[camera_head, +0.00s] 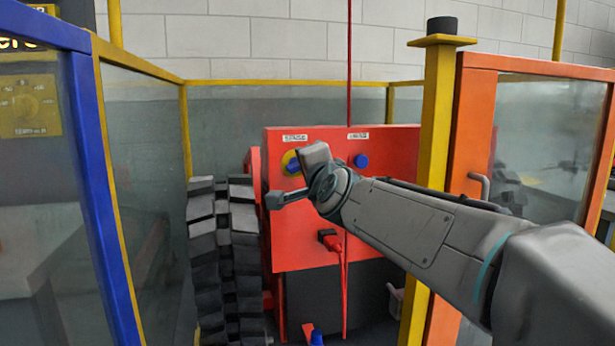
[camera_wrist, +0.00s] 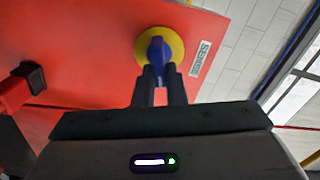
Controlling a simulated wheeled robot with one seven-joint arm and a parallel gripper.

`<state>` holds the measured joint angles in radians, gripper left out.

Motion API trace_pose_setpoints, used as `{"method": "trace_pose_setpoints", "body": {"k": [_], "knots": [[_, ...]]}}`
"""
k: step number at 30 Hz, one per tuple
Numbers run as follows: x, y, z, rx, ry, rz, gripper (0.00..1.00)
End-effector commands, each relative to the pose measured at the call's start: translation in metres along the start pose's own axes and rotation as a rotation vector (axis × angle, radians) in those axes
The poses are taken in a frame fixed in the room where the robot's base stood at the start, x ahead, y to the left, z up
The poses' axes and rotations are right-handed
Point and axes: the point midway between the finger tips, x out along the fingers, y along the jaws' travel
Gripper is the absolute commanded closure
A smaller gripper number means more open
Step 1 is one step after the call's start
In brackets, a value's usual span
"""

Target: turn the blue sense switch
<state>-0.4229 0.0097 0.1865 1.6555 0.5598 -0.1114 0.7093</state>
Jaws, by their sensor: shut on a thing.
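The blue sense switch (camera_wrist: 158,50) sits on a round yellow plate (camera_wrist: 177,44) on the red panel (camera_wrist: 75,50) in the wrist view. A white label (camera_wrist: 201,59) is beside it. My gripper (camera_wrist: 160,72) is shut on the switch knob, one dark finger on each side of it. In the head view my gripper (camera_head: 285,177) reaches the red housing (camera_head: 390,150). The yellow plate and a bit of blue (camera_head: 292,162) show there beside my wrist, which partly hides the switch.
A second blue knob (camera_head: 361,161) sits to the right on the housing. A black track (camera_head: 228,260) stands at the left. A yellow post (camera_head: 436,120) and orange door frame (camera_head: 468,150) stand close to my arm.

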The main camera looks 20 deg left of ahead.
Motion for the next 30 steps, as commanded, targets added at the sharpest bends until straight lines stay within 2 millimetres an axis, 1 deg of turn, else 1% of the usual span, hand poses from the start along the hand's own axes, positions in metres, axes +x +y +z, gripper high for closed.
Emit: {"method": "trace_pose_setpoints", "body": {"k": [1,6,12,18,30], "knots": [[0.0001,0.0029,-0.0002,0.038,0.002,0.000,1.00],[0.0002,0.0033,-0.0009,0.154,0.003,0.000,1.00],[0.0002,0.0040,-0.0007,0.246,0.002,0.000,1.00],[0.0003,0.0041,-0.0004,0.293,0.002,0.001,1.00],[0.0003,0.0039,-0.0005,0.304,0.002,0.001,1.00]]}}
